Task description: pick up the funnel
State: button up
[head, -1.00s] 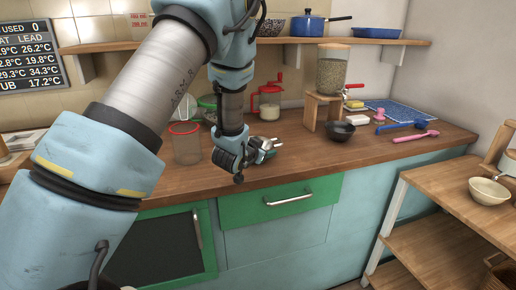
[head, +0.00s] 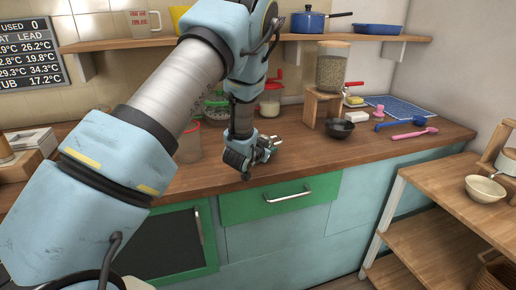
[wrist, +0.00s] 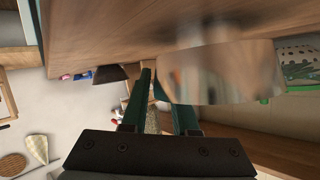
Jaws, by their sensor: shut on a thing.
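My gripper (head: 274,146) is low over the counter's front part, pointing right in the head view. In the head view the funnel is mostly hidden by my gripper and too small to make out.
A clear red-rimmed container (head: 188,147) stands left of my gripper, with a green colander (head: 216,110) and a red-lidded jar (head: 270,99) behind. A black bowl (head: 340,129) and wooden stand (head: 320,108) are to the right. The counter's front edge is close.

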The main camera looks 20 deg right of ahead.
grip_shut()
jog(key=shift+r, duration=0.1)
dwell(0.3)
